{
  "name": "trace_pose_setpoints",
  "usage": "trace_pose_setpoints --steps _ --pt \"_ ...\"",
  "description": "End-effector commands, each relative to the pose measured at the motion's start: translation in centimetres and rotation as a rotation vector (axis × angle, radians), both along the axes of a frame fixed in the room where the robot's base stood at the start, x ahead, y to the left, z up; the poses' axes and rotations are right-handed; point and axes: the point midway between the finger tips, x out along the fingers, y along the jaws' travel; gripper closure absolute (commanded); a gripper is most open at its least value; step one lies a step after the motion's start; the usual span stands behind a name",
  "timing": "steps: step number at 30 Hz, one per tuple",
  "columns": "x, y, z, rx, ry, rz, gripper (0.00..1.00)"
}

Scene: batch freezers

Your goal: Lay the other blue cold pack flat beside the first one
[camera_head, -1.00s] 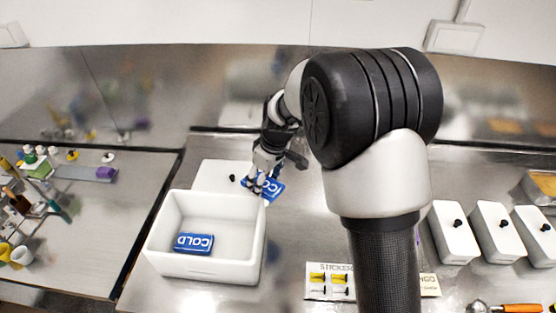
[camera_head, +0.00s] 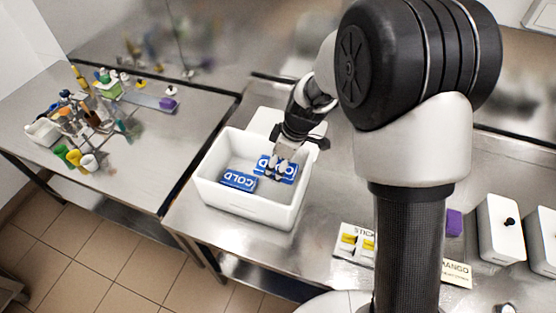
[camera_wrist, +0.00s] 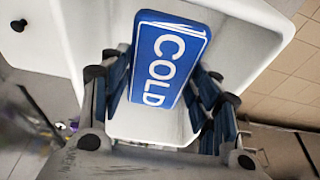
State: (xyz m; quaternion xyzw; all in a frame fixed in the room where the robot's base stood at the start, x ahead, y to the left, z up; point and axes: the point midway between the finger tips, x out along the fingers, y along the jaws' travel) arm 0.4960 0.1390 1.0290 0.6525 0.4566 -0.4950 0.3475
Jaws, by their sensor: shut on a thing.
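A white open bin (camera_head: 252,208) stands on the steel table. The first blue cold pack (camera_head: 238,180) lies flat on its floor, toward the left, with COLD on top. My gripper (camera_head: 279,166) is shut on the other blue cold pack (camera_head: 290,172), over the right rear part of the bin, right of the first pack. In the wrist view the held pack (camera_wrist: 165,62) sits between my fingers, label facing the camera, with bin walls around it. I cannot tell how far it is above the floor. The first pack is not seen there.
The bin's white lid (camera_head: 265,117) lies behind it. A sticker tray (camera_head: 352,241) and lidded white tubs (camera_head: 500,228) stand to the right. Another steel table (camera_head: 150,155) at left holds bottles and tools. My arm hides the table's middle.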

Motion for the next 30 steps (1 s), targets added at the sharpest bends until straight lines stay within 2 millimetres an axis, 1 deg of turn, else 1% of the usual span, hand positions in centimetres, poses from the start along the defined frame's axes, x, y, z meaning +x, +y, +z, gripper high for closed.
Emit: trace_pose_setpoints --steps 1,30 --pt "0.0 0.0 -0.8 0.000 0.000 -0.001 0.72" --pt "0.0 0.0 -10.4 -0.001 0.001 -0.001 0.72"
